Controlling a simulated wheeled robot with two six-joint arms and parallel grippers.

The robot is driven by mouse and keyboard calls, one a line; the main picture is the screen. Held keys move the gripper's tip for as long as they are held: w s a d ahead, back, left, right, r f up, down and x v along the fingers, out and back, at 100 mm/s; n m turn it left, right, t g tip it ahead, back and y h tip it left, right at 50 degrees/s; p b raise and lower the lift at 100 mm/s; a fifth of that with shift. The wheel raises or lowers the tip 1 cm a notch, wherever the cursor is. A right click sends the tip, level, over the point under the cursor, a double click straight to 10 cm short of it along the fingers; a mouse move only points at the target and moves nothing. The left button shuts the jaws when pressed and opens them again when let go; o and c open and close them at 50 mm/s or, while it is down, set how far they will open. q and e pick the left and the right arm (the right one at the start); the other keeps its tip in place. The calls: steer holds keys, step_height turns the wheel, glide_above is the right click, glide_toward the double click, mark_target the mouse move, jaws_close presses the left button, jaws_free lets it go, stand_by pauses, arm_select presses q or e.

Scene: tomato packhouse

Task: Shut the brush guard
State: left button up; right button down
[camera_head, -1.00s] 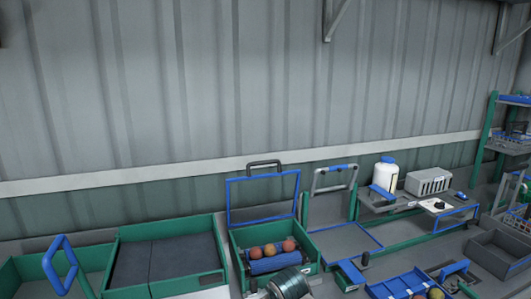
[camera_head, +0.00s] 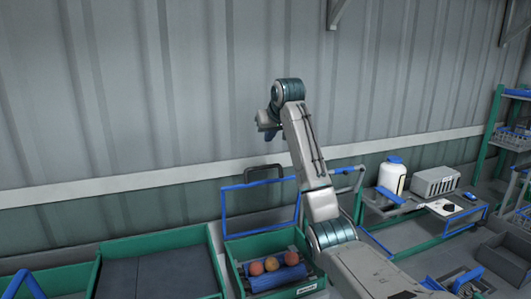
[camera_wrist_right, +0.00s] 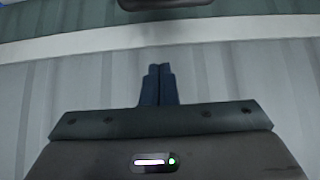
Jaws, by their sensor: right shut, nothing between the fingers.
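The brush guard (camera_head: 246,186) is a clear panel in a blue frame, standing upright and open at the back of a green box (camera_head: 237,262). A dark handle (camera_head: 264,168) shows at its top edge. Blue brush rollers (camera_head: 277,278) and several red and orange tomatoes (camera_head: 271,264) are in the box. My right gripper (camera_head: 267,125) is raised above the guard in the picture, apart from it. Its blue fingers (camera_wrist_right: 158,84) are shut and empty in the right wrist view, with a dark bar (camera_wrist_right: 165,4) at the top edge, probably the handle. My left gripper is out of view.
A green tray with grey mats (camera_head: 150,272) stands left of the box. A white bottle (camera_head: 392,175) and a grey vented case (camera_head: 436,181) sit on a bench at the right. My right arm hides part of the area right of the box. The wall is behind.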

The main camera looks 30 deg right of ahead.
steer(key=p+x, duration=0.5)
steer(key=x, duration=0.5)
steer(key=shift+s+a+f+p, duration=0.2)
steer(key=shift+s+p, duration=0.2)
steer(key=shift+s, duration=0.25)
steer(key=shift+s+a+f+p, duration=0.1)
steer(key=shift+s+f+p, duration=0.1)
steer(key=shift+s+p, duration=0.35)
steer(key=shift+s+a+f+p, duration=0.15)
steer(key=shift+s+p, duration=0.15)
steer(key=shift+s, duration=0.5)
